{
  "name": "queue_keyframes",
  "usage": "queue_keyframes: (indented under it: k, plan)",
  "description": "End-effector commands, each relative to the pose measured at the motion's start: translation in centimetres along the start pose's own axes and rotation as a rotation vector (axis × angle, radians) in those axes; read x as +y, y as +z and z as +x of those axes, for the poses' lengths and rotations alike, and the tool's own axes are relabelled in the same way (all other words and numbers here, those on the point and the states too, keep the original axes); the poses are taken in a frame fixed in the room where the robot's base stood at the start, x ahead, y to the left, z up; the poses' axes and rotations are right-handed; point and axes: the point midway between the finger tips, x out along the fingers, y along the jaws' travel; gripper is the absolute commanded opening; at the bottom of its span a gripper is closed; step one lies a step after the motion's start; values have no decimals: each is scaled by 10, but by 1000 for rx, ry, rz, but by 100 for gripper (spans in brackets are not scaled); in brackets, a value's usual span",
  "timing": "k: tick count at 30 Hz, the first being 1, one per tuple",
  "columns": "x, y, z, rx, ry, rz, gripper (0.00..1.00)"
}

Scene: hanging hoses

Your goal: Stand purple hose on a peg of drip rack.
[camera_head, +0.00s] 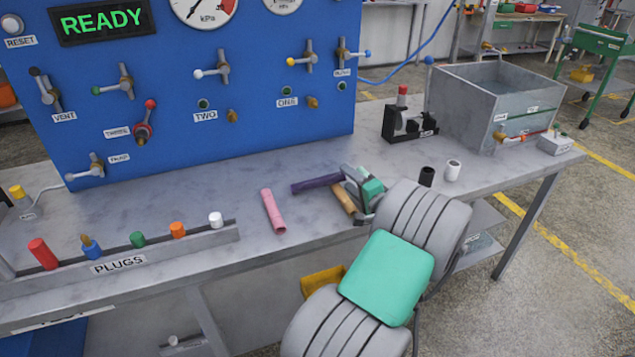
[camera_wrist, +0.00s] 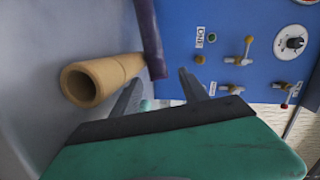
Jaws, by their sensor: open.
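The purple hose (camera_head: 317,183) lies flat on the grey bench, just left of my gripper (camera_head: 356,190). Its right end is close to my fingers; I cannot tell whether they touch. It also shows in the wrist view (camera_wrist: 148,38), beyond and between the fingers of my gripper (camera_wrist: 160,80). My gripper is open with nothing held. A tan hose (camera_head: 343,197) lies right beside it and appears at the left of the wrist view (camera_wrist: 100,78). I cannot clearly make out the drip rack or its pegs; my arm hides part of the bench.
A pink hose (camera_head: 273,211) lies to the left. A black cylinder (camera_head: 427,177) and a white one (camera_head: 453,170) stand upright to the right. A black stand (camera_head: 408,126) and a grey tank (camera_head: 492,105) stand behind. The blue panel (camera_head: 230,110) with valves rises at the back.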

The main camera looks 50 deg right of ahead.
Motion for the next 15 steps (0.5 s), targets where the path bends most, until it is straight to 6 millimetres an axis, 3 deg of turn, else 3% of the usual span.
queue_keyframes:
  k: [3,9,15]
  plan:
    - [0,0,12,1,0,-1,52]
    - [1,-1,12,3,1,0,52]
    - [1,-2,11,4,1,0,36]
